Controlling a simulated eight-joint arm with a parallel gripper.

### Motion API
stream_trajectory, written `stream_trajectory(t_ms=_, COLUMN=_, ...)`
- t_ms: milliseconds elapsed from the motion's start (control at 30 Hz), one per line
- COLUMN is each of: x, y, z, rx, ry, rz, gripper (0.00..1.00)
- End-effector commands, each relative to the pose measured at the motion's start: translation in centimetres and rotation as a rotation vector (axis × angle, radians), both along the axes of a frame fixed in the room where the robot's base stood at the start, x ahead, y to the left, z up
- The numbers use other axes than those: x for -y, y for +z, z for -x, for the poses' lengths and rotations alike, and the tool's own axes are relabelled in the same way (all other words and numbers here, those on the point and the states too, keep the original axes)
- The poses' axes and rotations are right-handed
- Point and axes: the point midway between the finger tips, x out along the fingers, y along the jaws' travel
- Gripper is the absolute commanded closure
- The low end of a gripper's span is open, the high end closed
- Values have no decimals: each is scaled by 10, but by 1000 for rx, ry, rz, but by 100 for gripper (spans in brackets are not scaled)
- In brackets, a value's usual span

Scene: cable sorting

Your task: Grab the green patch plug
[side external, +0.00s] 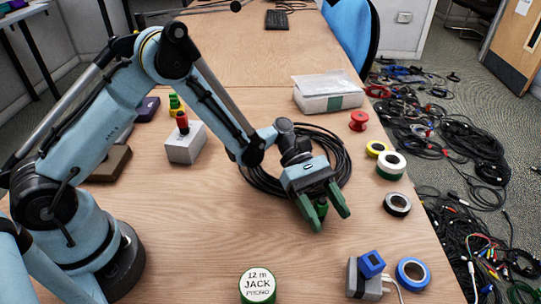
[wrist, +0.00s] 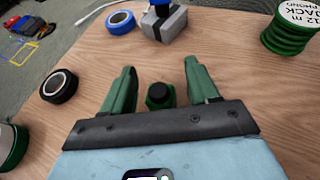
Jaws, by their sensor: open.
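The green patch plug (wrist: 160,97) stands between my gripper's fingers in the wrist view, a dark green piece with a black round top. In the side external view the plug (side external: 321,207) is partly hidden by the fingers. My gripper (side external: 330,220) points down over the table with its two green fingers apart, one on each side of the plug. In the wrist view my gripper (wrist: 159,70) shows gaps between the plug and both fingers, so it is not clamped.
A coiled black cable (side external: 262,182) lies behind my gripper. A black tape roll (side external: 397,204), a blue roll (side external: 412,273) and a grey block with a blue plug (side external: 371,263) stand to the right. A green spool (side external: 258,285) is in front. Bare table lies between.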

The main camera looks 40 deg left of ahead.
Motion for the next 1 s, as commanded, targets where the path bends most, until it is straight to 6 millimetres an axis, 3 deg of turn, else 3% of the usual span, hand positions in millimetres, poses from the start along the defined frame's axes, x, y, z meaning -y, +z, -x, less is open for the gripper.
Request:
stream_trajectory(t_ms=267, x=3, y=-2, z=1, rx=0, ry=1, rz=0, gripper=40)
stream_trajectory(t_ms=633, x=3, y=-1, z=1, rx=0, ry=1, rz=0, gripper=96)
stream_trajectory(t_ms=1000, x=3, y=2, z=1, rx=0, ry=1, rz=1, gripper=97)
